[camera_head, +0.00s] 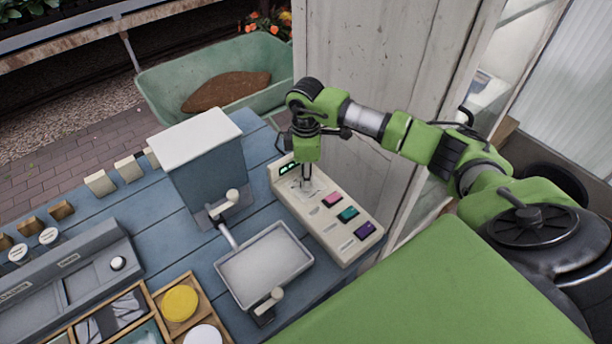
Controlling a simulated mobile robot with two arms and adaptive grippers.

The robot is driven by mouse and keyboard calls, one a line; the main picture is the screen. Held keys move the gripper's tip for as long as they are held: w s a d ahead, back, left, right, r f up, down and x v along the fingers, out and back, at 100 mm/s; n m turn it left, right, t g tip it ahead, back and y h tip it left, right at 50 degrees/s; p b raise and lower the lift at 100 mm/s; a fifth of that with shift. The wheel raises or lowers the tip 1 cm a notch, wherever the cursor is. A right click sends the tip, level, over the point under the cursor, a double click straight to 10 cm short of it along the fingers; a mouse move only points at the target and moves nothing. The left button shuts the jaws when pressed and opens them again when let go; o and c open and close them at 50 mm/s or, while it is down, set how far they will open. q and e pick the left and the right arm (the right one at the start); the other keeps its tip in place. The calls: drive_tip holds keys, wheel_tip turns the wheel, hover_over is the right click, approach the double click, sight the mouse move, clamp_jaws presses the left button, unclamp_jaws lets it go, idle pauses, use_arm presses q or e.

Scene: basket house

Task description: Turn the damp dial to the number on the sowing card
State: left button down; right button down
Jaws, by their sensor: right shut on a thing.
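A cream control panel (322,218) lies on the blue table, with a small dark display (288,169) showing green figures too small to read. My right gripper (306,186) points down at the panel's far end, just right of the display. It is shut on a small pale knob there, which looks like the damp dial and is mostly hidden by the fingers. Pink, teal and purple tabs (365,230) sit in a row along the panel's right side. I cannot make out a sowing card or its number. My left gripper is not in view.
A blue-grey box with a white lid (196,140) and a grey tray (265,262) with knobbed handles stand left of the panel. A wooden organiser (150,290) is at the front left. A green wheelbarrow (160,85) with soil stands behind. A white wooden wall (390,60) rises close behind my right arm.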

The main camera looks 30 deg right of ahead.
drive_tip(key=c, duration=1.8)
unclamp_jaws()
drive_tip(key=shift+r, duration=0.15)
wheel_tip(320, 180, up, 12)
drive_tip(key=shift+f, duration=0.1)
drive_tip(key=shift+f, duration=0.1)
